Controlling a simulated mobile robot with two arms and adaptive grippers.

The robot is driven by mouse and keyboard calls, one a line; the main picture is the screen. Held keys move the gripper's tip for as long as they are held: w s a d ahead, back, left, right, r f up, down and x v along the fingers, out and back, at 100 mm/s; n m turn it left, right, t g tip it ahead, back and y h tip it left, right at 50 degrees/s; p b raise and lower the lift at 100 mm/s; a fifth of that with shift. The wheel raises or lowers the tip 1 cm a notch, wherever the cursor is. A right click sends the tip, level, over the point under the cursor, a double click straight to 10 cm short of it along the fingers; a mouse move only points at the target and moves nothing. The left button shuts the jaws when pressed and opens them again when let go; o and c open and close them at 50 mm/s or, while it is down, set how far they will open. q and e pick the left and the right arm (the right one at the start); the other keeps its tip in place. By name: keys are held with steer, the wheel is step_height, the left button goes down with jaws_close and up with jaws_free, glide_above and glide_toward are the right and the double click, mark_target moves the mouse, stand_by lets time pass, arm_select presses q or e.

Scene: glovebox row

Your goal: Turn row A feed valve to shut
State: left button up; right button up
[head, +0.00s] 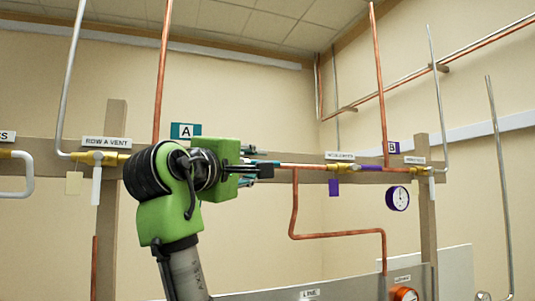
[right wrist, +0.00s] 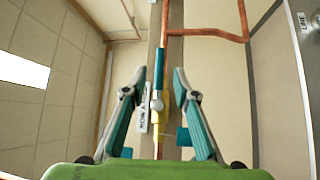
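The row A feed valve (right wrist: 157,117) is a brass body on a copper pipe in the right wrist view, beside a white label with small lettering (right wrist: 144,119). My right gripper (right wrist: 160,72) is open, one teal finger on each side of the pipe and lever, with gaps on both sides. In the head view my right gripper (head: 260,162) reaches to the pipe and hides the valve. My left gripper is not in view.
The row A vent valve (head: 98,158), with a white lever hanging down, is left of my arm. A teal A sign (head: 186,131) is above. Further right are a brass valve with a purple tag (head: 334,187), a round gauge (head: 398,198) and a bent copper pipe (head: 340,235).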

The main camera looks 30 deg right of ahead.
steer(key=p+x, duration=0.2)
steer(key=x, duration=0.3)
steer(key=shift+w+d, duration=0.25)
steer(key=shift+d, duration=0.05)
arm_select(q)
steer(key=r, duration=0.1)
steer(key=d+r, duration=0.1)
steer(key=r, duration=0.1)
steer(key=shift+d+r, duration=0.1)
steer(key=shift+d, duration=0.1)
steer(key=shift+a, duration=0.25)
arm_select(e)
jaws_close()
